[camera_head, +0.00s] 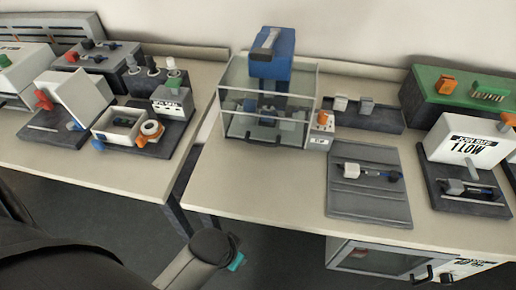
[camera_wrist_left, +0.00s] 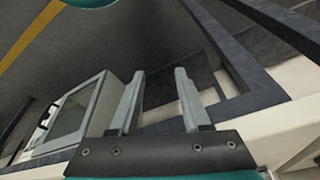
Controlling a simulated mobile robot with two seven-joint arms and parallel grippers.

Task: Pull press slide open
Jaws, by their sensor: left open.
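The slide inside is hard to make out behind the clear panels. My left arm comes in from the lower left, and its wrist shows a teal part near the bottom centre, below and in front of the table. In the left wrist view my left gripper (camera_wrist_left: 158,76) is open, with nothing between its two grey fingers. The press does not show clearly there. My right gripper is not in view.
A grey mat (camera_head: 368,205) with a small tool lies right of the press. A green box (camera_head: 458,95) and a labelled white device (camera_head: 468,140) stand farther right. A windowed cabinet (camera_head: 375,258) is under the table; the left table (camera_head: 70,165) holds several devices.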

